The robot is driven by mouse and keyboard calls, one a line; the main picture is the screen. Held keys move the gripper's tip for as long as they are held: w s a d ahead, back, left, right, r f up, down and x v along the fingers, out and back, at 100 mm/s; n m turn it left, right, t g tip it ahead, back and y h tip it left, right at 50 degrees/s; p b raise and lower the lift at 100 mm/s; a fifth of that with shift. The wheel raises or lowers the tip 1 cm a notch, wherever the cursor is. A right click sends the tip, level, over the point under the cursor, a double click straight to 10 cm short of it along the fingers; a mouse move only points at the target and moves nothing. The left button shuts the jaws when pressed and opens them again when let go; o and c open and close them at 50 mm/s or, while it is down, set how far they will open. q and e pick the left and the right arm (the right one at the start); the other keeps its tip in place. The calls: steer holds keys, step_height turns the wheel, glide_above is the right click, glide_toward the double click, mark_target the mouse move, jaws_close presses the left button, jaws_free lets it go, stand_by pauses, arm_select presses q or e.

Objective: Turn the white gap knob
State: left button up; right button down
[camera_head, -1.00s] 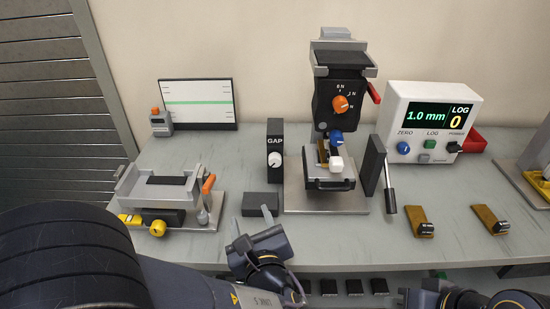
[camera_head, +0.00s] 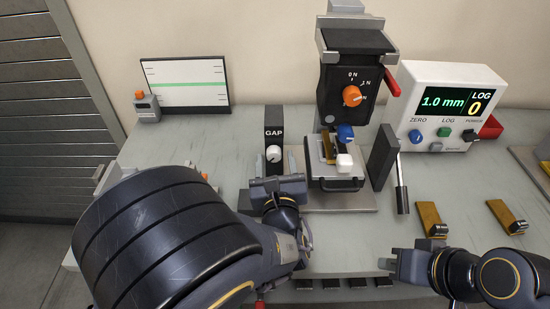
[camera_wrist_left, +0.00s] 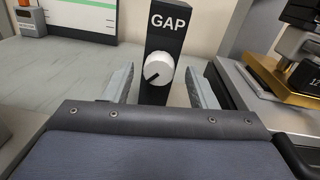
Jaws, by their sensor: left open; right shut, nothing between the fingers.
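The white gap knob (camera_head: 274,153) is on the front of a black upright block marked GAP (camera_head: 274,125). In the left wrist view the knob (camera_wrist_left: 158,70) shows a dark pointer line toward its lower left. My left gripper (camera_head: 275,165) is open just in front of the block. In its wrist view one finger is left of the knob and one right, with gaps on both sides; I cannot tell whether the tips reach its depth. My right gripper (camera_head: 388,264) is shut and empty at the table's front edge, away from the knob.
Right of the GAP block stands a black tester (camera_head: 345,95) with an orange dial, blue knob and white knob. Beyond are a lever (camera_head: 402,185), a display box (camera_head: 447,105) reading 1.0 mm and brown blocks (camera_head: 431,217). A white panel (camera_head: 185,84) stands behind left.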

arm_select(q)
steer(key=shift+w, duration=0.4)
steer(key=c, duration=1)
steer(key=shift+o, duration=0.2)
steer(key=shift+a+r+m+p, duration=0.1)
steer(key=shift+m+p, duration=0.5)
steer(key=shift+m, duration=0.2)
steer(key=shift+m+p, duration=0.35)
steer(key=shift+m, duration=0.85)
steer(key=o, duration=1)
steer(key=shift+c, duration=0.2)
